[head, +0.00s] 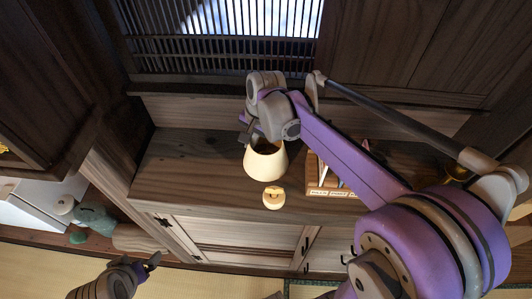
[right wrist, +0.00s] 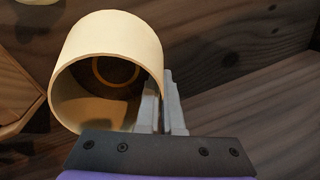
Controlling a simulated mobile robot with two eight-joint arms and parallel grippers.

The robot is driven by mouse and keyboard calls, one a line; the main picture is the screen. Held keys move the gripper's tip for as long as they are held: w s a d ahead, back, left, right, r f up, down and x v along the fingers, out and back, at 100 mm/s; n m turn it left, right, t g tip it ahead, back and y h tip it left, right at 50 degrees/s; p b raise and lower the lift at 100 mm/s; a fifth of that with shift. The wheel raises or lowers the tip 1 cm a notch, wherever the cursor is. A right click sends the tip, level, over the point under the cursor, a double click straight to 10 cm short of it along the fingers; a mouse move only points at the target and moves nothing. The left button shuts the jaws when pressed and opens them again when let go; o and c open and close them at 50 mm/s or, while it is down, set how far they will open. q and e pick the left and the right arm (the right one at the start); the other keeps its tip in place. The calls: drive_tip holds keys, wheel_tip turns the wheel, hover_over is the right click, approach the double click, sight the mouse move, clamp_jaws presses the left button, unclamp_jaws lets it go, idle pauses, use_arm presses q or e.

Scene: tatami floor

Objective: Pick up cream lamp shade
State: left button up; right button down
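The cream lamp shade (head: 266,163) is on or just over the wooden cabinet top, with its opening facing up in the head view. In the right wrist view the shade (right wrist: 108,45) fills the left side, and a ring shows inside it. My right gripper (right wrist: 160,105) is at the shade's rim, one finger inside the opening and one outside, closed together on the thin wall. In the head view the right gripper (head: 250,128) is partly hidden by its wrist. My left gripper (head: 150,263) is low at the left, away from the shade, and looks open and empty.
A small round cream object (head: 273,197) is close in front of the shade. A wooden holder (head: 330,180) with upright items stands to its right. The wooden cabinet top (head: 195,165) is clear on the left. A slatted window (head: 225,60) is behind.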

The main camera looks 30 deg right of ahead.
drive_tip(key=shift+r, duration=0.1)
idle(0.5)
drive_tip(key=shift+s+a+r, duration=0.1)
drive_tip(key=shift+r, duration=0.05)
drive_tip(key=w+a+r+v, duration=0.1)
drive_tip(key=w+a+v, duration=0.1)
drive_tip(key=v, duration=0.9)
drive_tip(key=s+a+b, duration=0.1)
drive_tip(key=s+a, duration=0.4)
drive_tip(key=s, duration=0.3)
drive_tip(key=s+a+b, duration=0.1)
drive_tip(key=s+a, duration=0.4)
drive_tip(key=s, duration=0.4)
use_arm(q)
drive_tip(key=shift+w+r+p, duration=0.45)
drive_tip(key=shift+r+p, duration=0.3)
drive_tip(key=shift+p, duration=0.1)
drive_tip(key=shift+w+r+p, duration=0.4)
drive_tip(key=shift+r+p, duration=0.4)
drive_tip(key=shift+w+r+p, duration=0.45)
drive_tip(key=shift+r+p, duration=0.3)
drive_tip(key=shift+p, duration=0.1)
use_arm(e)
drive_tip(key=w+a+v, duration=0.1)
drive_tip(key=v, duration=0.7)
drive_tip(key=shift+w+r, duration=0.35)
drive_tip(key=shift+w, duration=0.1)
